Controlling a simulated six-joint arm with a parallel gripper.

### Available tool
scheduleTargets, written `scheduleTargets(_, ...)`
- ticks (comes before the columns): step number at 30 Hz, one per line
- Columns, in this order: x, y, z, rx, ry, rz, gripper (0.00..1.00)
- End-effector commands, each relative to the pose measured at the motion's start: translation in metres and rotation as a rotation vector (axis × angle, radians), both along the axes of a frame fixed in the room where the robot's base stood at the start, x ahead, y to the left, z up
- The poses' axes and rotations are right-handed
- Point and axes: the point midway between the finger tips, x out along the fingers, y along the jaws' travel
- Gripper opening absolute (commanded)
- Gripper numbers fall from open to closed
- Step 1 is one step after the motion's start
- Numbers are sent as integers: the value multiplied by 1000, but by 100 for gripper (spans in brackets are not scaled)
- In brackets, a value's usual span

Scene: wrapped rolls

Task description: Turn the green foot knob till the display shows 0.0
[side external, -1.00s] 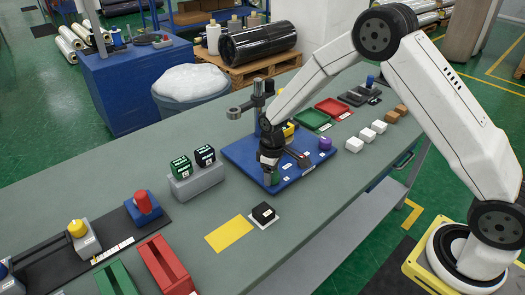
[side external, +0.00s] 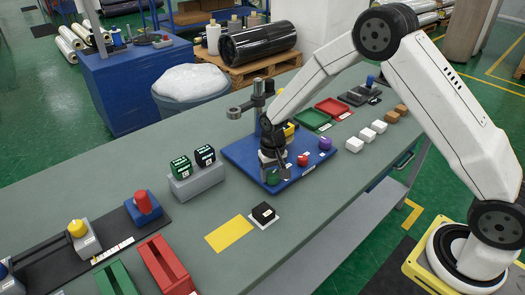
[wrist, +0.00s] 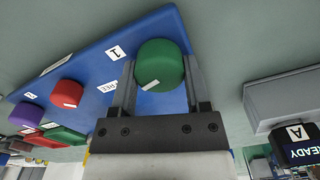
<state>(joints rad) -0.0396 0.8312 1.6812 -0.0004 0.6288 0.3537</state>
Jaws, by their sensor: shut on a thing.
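The green knob (wrist: 160,62) stands at one corner of the blue plate (wrist: 95,72), between my gripper's two fingers (wrist: 158,85) in the wrist view. My gripper (side external: 276,176) is shut on it, low over the near-left corner of the plate in the side view, where the knob (side external: 271,177) shows only partly. A white mark shows on the knob's top. White labels lie beside it, one reading "1". A red knob (side external: 303,160) and a purple knob (side external: 325,143) stand farther along the plate. I cannot make out a number on any display.
White blocks (side external: 366,134) lie to the right.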

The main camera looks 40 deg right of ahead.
Motion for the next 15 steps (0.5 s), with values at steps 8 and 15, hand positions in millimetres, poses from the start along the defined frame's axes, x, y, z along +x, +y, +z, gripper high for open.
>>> scheduleTargets(8, -1, 0, 0, 0, 3, -16, 2)
scheduleTargets(15, -1, 0, 0, 0, 4, -15, 80)
